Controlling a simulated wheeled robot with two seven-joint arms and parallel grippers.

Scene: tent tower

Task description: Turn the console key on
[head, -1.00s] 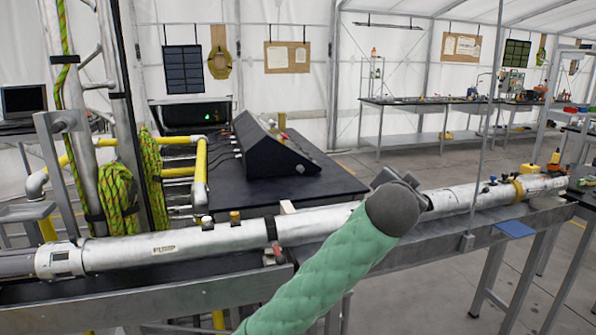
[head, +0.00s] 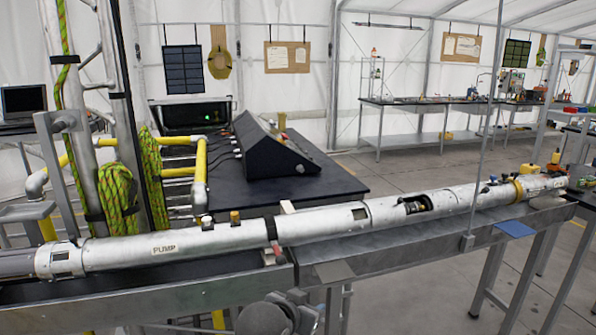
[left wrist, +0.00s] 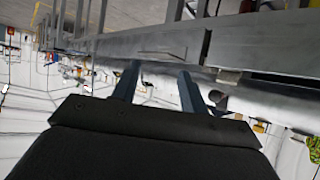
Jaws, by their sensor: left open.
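The console (head: 262,150) is a dark, sloped box on a black table (head: 330,186) beyond the long pipe. I cannot make out the key. My left gripper (head: 300,312) is at the bottom of the head view, low in front of the metal rail and well away from the console. In the left wrist view my left gripper (left wrist: 158,76) has its two fingers apart, with nothing between them. My right gripper is in neither view.
A long silver pipe marked PUMP (head: 215,241) lies on a metal rail (head: 385,248) across the view, between my gripper and the console. Yellow pipes (head: 201,170) and rope-wrapped posts stand left of the console.

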